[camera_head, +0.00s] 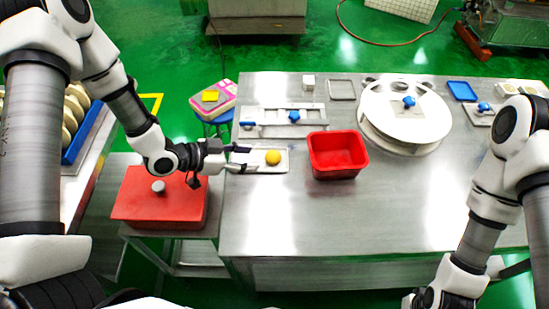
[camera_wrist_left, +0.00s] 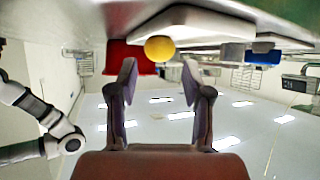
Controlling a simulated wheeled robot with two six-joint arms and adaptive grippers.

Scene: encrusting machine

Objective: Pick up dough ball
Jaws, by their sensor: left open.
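A yellow dough ball (camera_head: 272,157) sits on a pale rectangular tray (camera_head: 279,168) at the left side of the steel table. My left gripper (camera_head: 249,160) is open and empty, just left of the ball, with its fingers pointing at it. In the left wrist view the ball (camera_wrist_left: 159,48) appears beyond the open fingertips (camera_wrist_left: 158,78), centred between them and apart from them. The right arm shows at the lower right of the head view; its gripper is out of frame.
A red bin (camera_head: 338,155) stands right of the tray. A slotted metal plate (camera_head: 272,122) with blue knobs lies behind it. A round white disc (camera_head: 403,115) stands farther right. A red box (camera_head: 161,198) is left of the table. The table's front (camera_head: 300,215) is clear.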

